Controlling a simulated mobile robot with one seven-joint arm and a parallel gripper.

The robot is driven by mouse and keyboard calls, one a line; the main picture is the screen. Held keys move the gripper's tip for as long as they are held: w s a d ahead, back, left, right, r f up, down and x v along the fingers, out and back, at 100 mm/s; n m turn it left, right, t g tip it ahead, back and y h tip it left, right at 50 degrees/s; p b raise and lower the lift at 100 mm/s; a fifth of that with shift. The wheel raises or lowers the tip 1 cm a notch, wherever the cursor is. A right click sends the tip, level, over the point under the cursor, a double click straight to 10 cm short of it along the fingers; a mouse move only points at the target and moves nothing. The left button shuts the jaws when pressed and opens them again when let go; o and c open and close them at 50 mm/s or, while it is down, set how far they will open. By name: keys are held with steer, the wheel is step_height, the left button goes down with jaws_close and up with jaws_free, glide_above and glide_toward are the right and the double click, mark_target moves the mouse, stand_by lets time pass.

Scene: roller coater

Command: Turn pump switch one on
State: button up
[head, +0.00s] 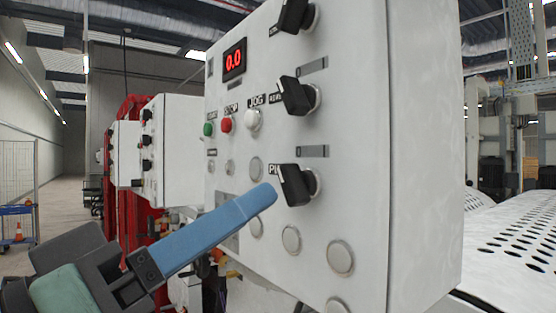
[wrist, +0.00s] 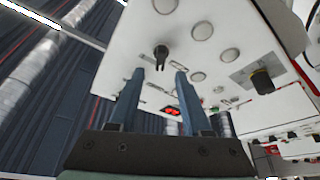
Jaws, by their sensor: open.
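The white control box (head: 355,130) fills the middle of the head view. Its lowest black rotary switch (head: 296,185) has a label starting "PU", the rest hidden by the knob. Two more black switches, a middle one (head: 298,95) and a top one (head: 296,15), sit above it. My gripper (head: 270,194) is open and empty, its blue fingertip just left of and slightly below the lowest switch in the picture; contact cannot be told. In the wrist view the two blue fingers (wrist: 160,74) are spread, with a black knob (wrist: 161,55) on the panel beyond their tips.
The panel has a red display (head: 234,60) reading 0.0, also lit in the wrist view (wrist: 172,111), and green (head: 208,129), red (head: 226,125) and white (head: 252,119) buttons. More white boxes (head: 172,150) and red machinery stand behind left. A perforated white surface (head: 515,240) lies right.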

mark_target(284, 185)
steer(key=p+x, duration=0.2)
steer(key=x, duration=0.2)
steer(key=shift+w+d+r, duration=0.2)
steer(key=shift+w+r, duration=0.05)
steer(key=shift+r, duration=0.05)
steer(key=shift+w+d, duration=0.4)
steer(key=shift+w, duration=0.1)
jaws_close()
